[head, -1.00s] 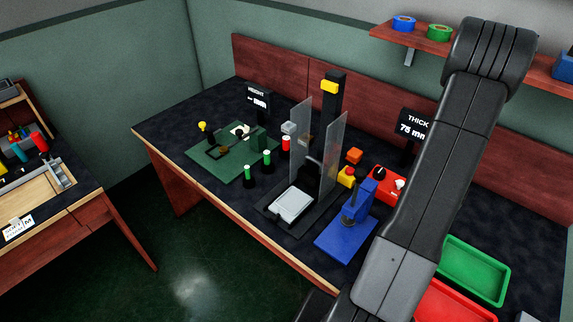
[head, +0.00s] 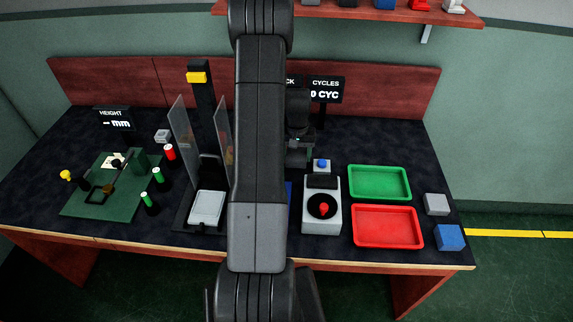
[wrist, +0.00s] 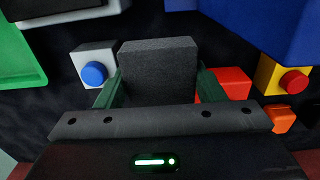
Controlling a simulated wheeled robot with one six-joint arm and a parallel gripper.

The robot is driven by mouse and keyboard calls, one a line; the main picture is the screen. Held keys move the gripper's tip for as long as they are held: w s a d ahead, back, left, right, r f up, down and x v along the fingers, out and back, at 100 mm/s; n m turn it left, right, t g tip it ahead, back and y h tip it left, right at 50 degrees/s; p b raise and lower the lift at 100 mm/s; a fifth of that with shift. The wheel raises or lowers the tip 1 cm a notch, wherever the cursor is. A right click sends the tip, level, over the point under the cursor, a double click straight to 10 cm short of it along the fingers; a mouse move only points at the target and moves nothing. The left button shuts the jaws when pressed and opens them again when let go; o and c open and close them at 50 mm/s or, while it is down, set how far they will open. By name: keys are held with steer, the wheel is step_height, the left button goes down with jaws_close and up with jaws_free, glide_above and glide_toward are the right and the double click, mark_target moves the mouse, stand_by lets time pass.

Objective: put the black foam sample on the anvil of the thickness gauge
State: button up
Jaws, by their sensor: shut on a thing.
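In the wrist view, the black foam sample (wrist: 158,60) is a dark grey block between the two green finger pads of my gripper (wrist: 158,88). My gripper is shut on it. A blue body (wrist: 265,22), seemingly the thickness gauge, is at the upper right, apart from the sample. In the head view, my arm hides nearly all of the gauge; only a blue sliver (head: 289,195) shows. I cannot see its anvil. My gripper (head: 299,155) is partly visible behind my arm, over the back of the bench; the sample is not clear there.
A white device with a red knob (head: 322,215) stands right of my arm. A blue button box (head: 322,165) is behind it. Green (head: 380,170) and red (head: 388,205) trays lie further right. Clear upright panels (head: 183,140) stand left. In the wrist view, a yellow button box (wrist: 275,75) is close.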

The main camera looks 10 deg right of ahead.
mark_target(296, 174)
step_height(296, 174, down, 6)
steer(key=shift+f+p, duration=0.15)
steer(key=shift+p, duration=0.4)
steer(key=shift+f, duration=0.15)
steer(key=shift+f+b, duration=0.15)
steer(key=shift+b, duration=0.15)
steer(key=o, duration=0.7)
steer(key=shift+c, duration=0.2)
steer(key=shift+r, duration=0.25)
steer(key=shift+o, duration=0.3)
step_height(296, 174, up, 12)
steer(key=shift+f+b, duration=0.2)
steer(key=shift+b, duration=1.6)
